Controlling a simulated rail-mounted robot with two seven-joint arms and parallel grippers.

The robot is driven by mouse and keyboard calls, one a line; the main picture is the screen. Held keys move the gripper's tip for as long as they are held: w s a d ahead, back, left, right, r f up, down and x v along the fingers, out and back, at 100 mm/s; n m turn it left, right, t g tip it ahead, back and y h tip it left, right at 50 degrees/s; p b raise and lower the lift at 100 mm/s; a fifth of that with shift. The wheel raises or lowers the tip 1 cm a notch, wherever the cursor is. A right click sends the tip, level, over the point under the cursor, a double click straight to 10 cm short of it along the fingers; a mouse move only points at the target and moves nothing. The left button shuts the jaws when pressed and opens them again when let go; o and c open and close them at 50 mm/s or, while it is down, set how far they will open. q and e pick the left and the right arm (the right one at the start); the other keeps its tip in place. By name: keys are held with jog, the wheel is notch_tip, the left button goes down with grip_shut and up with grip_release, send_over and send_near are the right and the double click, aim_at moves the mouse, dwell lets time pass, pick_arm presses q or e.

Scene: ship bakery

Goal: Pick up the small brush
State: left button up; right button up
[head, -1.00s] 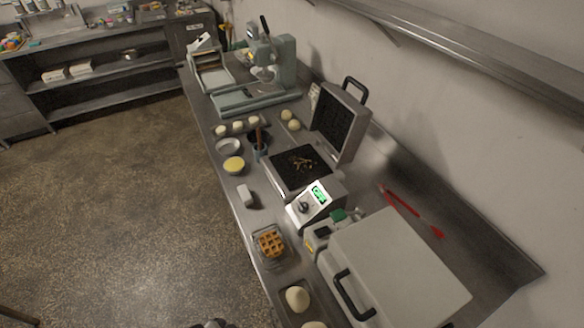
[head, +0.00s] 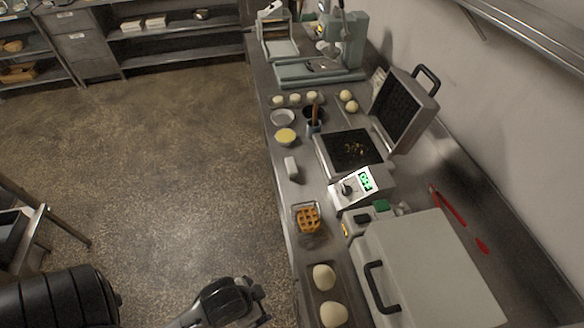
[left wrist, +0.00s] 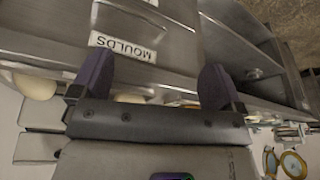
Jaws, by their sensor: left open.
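What looks like the small brush (head: 315,106) stands upright with its brown handle up in a small dark cup (head: 313,129) on the steel counter. Its lower end is hidden in the cup. My left gripper (head: 262,300) is low in the head view, over the floor in front of the counter and well short of the brush. In the left wrist view its two dark fingers (left wrist: 155,82) are spread, with nothing between them. The brush cannot be made out in that view. My right gripper is not in view.
A waffle iron (head: 352,150) stands open right of the cup. A waffle (head: 307,220) sits in a glass dish. A drawer labelled MOULDS (left wrist: 123,47) faces the left wrist.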

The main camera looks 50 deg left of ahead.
pick_arm(q)
jog(key=c, duration=0.5)
